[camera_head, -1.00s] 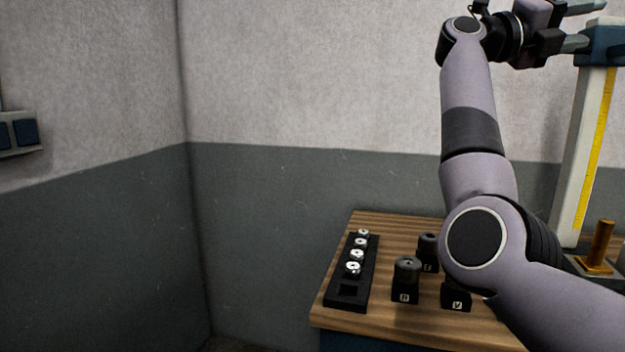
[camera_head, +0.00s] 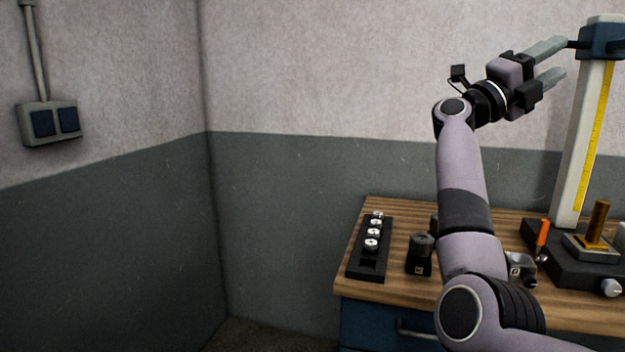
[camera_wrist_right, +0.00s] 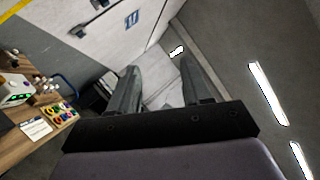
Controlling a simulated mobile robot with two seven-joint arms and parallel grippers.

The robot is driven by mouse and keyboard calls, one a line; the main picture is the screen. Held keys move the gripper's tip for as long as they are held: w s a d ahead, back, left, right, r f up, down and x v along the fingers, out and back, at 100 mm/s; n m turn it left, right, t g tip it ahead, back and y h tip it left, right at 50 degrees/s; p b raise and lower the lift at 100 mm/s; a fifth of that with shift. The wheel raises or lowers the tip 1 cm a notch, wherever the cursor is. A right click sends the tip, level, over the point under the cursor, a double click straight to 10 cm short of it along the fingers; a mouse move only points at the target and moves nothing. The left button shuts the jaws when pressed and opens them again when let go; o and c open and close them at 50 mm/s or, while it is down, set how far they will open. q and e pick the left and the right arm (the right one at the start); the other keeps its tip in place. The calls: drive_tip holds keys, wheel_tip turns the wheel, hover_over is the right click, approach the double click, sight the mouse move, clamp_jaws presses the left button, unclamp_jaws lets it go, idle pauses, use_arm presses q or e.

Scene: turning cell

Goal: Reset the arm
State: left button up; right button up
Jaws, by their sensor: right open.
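My right arm rises in front of the bench in the head view. Its gripper (camera_head: 556,62) is high above the bench, in front of the wall and close to the tall height gauge in the picture. The two grey fingers are apart with nothing between them. In the right wrist view the open fingers (camera_wrist_right: 162,90) show empty, with floor and a pale wall beyond them. My left gripper is in neither view.
The wooden bench (camera_head: 400,278) carries a black rack (camera_head: 361,268) with several silver pieces, a dark cylinder on a block (camera_head: 420,254), an orange-handled tool (camera_head: 542,236) and the tall gauge (camera_head: 580,150). The wrist view shows another bench (camera_wrist_right: 14,143) with a colourful tray (camera_wrist_right: 62,114).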

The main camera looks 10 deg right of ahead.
drive_tip(key=w+a+f+n+t+y, duration=0.2)
drive_tip(key=a+f+n+t+y, duration=0.25)
drive_tip(key=f+n+t, duration=0.55)
drive_tip(key=w+a+f+n+t+y, duration=0.2)
drive_tip(key=a+f+n+t+y, duration=0.35)
drive_tip(key=f+n, duration=0.55)
drive_tip(key=w+a+f+n+t+y, duration=0.25)
drive_tip(key=f+n+t+y, duration=0.25)
drive_tip(key=f+n+t, duration=0.55)
drive_tip(key=s+a+f+n+g+y, duration=0.2)
drive_tip(key=s+a+f+n+y, duration=0.15)
drive_tip(key=f, duration=0.45)
drive_tip(key=s+a+f+n+g+y, duration=0.25)
drive_tip(key=a+f+y, duration=0.2)
drive_tip(key=f, duration=0.35)
drive_tip(key=s+a+f+n+g+y, duration=0.1)
drive_tip(key=s+a+f+g, duration=0.3)
drive_tip(key=s+f, duration=0.6)
drive_tip(key=s+a+f+n+g+y, duration=0.2)
drive_tip(key=s+a+f+n+g, duration=0.2)
drive_tip(key=s+f, duration=0.7)
drive_tip(key=s+g, duration=0.1)
drive_tip(key=s, duration=0.3)
drive_tip(key=shift+s+a, duration=0.3)
drive_tip(key=shift+a, duration=0.05)
drive_tip(key=shift+n, duration=0.25)
drive_tip(key=shift+c, duration=0.6)
